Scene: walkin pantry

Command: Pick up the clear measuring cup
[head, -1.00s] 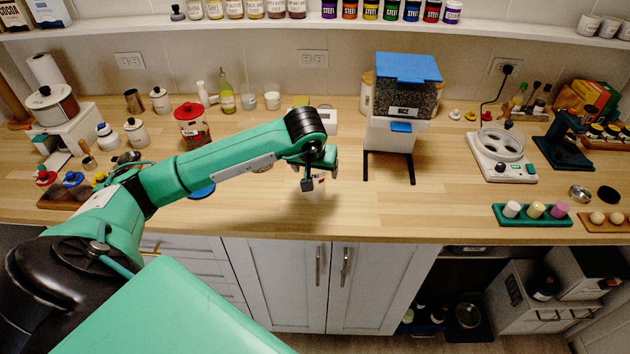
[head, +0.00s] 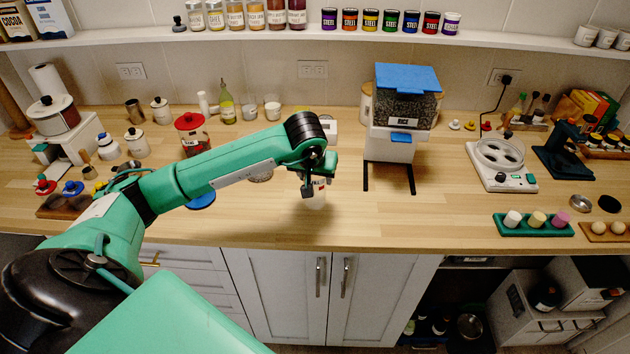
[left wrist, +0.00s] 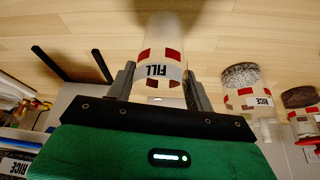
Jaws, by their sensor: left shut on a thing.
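The clear measuring cup (left wrist: 160,48) fills the top middle of the left wrist view. It has red marks and a white label reading FILL, which appears upside down there. My left gripper (left wrist: 160,82) is shut on it, with one grey finger on each side. In the head view the cup (head: 317,198) shows partly below my left gripper (head: 310,188), near the front middle of the wooden counter. My wrist hides its upper part. I cannot tell whether its base touches the counter. My right gripper is not in view.
A rice dispenser (head: 403,105) with a blue lid stands right of the gripper on a dark-legged stand. A red-lidded jar (head: 192,135) and a blue disc (head: 201,200) are to the left. A green tray (head: 534,226) holds small jars at right. Counter (head: 400,222) in front is clear.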

